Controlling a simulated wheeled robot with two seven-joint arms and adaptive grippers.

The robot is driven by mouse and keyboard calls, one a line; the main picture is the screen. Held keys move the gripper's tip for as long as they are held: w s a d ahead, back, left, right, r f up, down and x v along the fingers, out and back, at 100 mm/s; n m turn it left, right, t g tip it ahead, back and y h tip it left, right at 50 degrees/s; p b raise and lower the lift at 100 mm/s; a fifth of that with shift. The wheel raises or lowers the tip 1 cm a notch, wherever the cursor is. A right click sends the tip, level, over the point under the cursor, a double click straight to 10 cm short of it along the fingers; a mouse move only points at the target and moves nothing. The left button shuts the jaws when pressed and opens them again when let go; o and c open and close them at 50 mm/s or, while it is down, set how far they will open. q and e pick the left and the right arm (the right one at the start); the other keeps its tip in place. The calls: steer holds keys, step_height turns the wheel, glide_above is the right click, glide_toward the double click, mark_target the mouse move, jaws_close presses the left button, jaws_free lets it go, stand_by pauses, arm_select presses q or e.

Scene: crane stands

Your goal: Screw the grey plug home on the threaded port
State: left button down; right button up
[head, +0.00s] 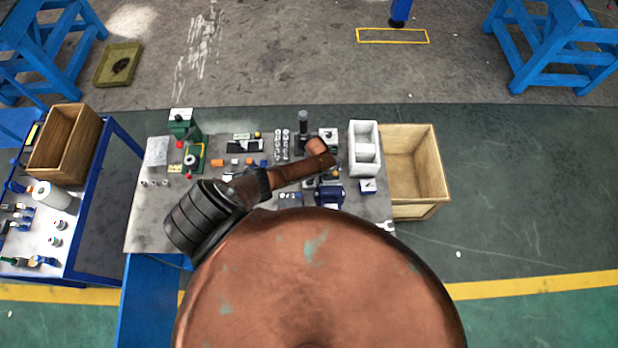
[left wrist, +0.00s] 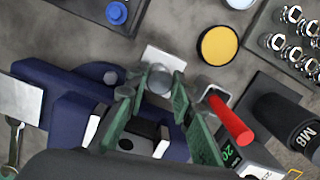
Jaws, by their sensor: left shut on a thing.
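My left gripper (left wrist: 157,84) has its green fingers shut on a grey round plug (left wrist: 159,79), seen in the left wrist view. The plug is held over a blue vise (left wrist: 62,82), whose body and jaws show on both sides of the fingers. A black and white block (left wrist: 142,132) sits between the vise jaws, partly covered by the fingers. I cannot make out the threaded port, so I cannot tell whether the plug touches it. In the head view the blue vise (head: 330,195) is beside my arm, which hides most of the gripper. My right gripper is not in view.
Close to the fingers are a red handle (left wrist: 231,120), a yellow round cap (left wrist: 217,44) and a black M8 cylinder (left wrist: 288,120). A tray of metal sockets (left wrist: 291,40) lies beyond. A white bin (head: 364,135) and a wooden crate (head: 437,165) stand at the right of the bench.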

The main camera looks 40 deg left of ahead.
arm_select(q)
steer(key=m, duration=0.4)
steer(key=m, duration=0.4)
steer(key=shift+t, duration=0.4)
steer(key=shift+m, duration=0.6)
steer(key=m, duration=0.5)
steer(key=shift+t, duration=0.4)
